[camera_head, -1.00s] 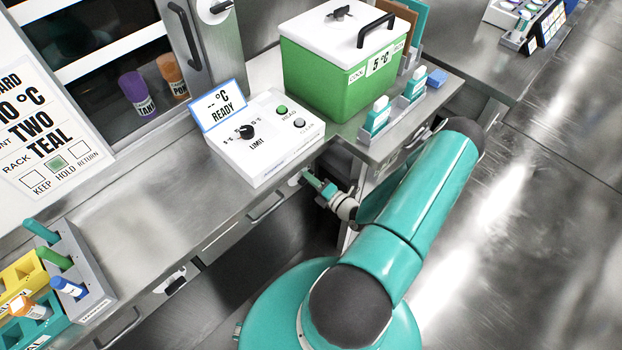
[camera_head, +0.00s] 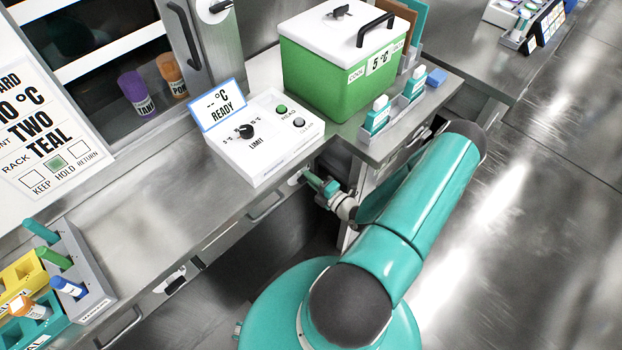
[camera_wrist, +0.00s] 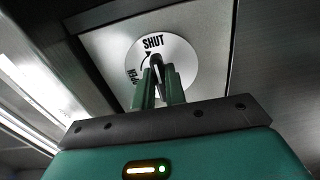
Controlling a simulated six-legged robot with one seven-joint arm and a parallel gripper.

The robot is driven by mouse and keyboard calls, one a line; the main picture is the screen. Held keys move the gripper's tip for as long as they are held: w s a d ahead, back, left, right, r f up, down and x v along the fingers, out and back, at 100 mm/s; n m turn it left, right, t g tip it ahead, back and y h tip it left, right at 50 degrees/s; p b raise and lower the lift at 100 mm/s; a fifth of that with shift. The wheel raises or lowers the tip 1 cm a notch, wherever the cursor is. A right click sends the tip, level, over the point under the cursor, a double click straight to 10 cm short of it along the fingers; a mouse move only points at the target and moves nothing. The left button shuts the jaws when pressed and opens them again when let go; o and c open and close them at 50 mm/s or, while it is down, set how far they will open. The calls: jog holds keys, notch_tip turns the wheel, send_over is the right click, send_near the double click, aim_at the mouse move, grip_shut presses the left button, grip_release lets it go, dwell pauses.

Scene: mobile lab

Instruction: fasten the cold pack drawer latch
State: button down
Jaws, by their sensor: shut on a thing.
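The drawer latch (camera_wrist: 176,46) is a round pale dial on a grey metal front in the wrist view, marked SHUT at its top and OPEN at its left, with a curved arrow. A dark knob (camera_wrist: 157,68) stands at its middle. My gripper (camera_wrist: 158,80) is shut on this knob, with a green finger on each side. The knob stands about upright, towards SHUT. In the head view my gripper (camera_head: 314,181) is at the bench front below the white control box; the latch is mostly hidden there.
The white control box (camera_head: 245,165) and the green cold box (camera_head: 330,85) stand on the bench above. A drawer handle (camera_head: 265,207) and another latch (camera_head: 175,284) are on the bench front to the left. The floor at right is clear.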

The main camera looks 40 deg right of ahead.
jog(key=c, duration=1.4)
grip_release()
jog(key=shift+c, duration=0.2)
jog(key=s, duration=1.3)
jog(key=shift+s+d, duration=0.15)
jog(key=shift+s, duration=0.25)
jog(key=shift+s, duration=0.1)
